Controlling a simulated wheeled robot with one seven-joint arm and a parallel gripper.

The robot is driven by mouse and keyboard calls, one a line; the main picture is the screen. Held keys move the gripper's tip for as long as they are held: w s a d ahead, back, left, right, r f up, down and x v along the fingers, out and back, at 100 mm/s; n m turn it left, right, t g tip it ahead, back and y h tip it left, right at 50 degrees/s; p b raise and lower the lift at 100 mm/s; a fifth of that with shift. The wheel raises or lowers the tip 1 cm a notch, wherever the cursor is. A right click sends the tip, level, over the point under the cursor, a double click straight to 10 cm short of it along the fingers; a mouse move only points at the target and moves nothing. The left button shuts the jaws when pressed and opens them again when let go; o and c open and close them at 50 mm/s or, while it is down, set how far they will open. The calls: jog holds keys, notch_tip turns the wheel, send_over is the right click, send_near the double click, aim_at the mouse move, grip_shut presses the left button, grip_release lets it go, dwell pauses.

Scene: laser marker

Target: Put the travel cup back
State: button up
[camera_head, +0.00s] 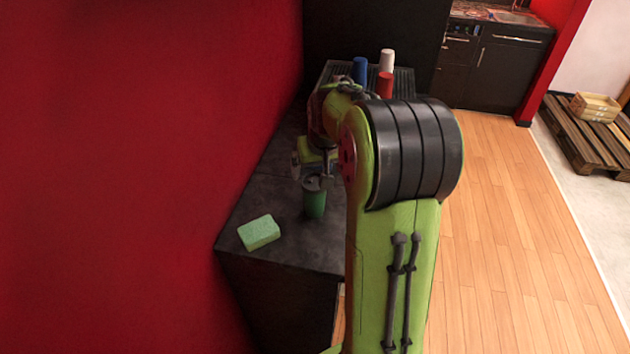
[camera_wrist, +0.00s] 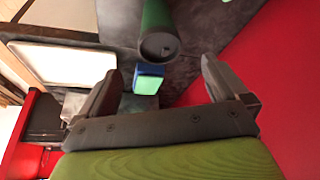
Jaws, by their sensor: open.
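The travel cup, green with a dark lid, stands upright on the dark counter in the head view (camera_head: 315,204). In the wrist view the cup (camera_wrist: 158,18) shows lid-end toward the camera, just beyond the fingertips and roughly centred between them. My gripper (camera_wrist: 159,67) is open and empty. In the head view my gripper is close to the cup's lid, partly hidden by my arm; I cannot tell whether they touch. A blue cup (camera_head: 360,69), a white cup (camera_head: 387,60) and a red cup (camera_head: 384,85) stand at the back on a dark ribbed rack (camera_head: 404,77).
A green sponge (camera_head: 259,232) lies on the counter (camera_head: 283,195) near its front left corner. A blue and green block (camera_wrist: 148,79) shows in the wrist view, below the cup. A red wall (camera_head: 150,170) borders the counter on the left. My arm hides the counter's right side.

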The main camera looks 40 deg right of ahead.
jog(key=s+a+r+n, duration=0.1)
jog(key=s+a+r, duration=0.3)
jog(key=s+a, duration=0.25)
jog(key=s+a+r+n, duration=0.25)
jog(key=s+a, duration=0.25)
jog(key=a, duration=0.3)
jog(key=s+a+t+y, duration=0.1)
jog(key=s+a, duration=0.4)
jog(key=s, duration=0.6)
jog(key=shift+s+a+f+n+y, duration=0.35)
jog(key=shift+a+n+y, duration=0.05)
jog(key=shift+n, duration=0.05)
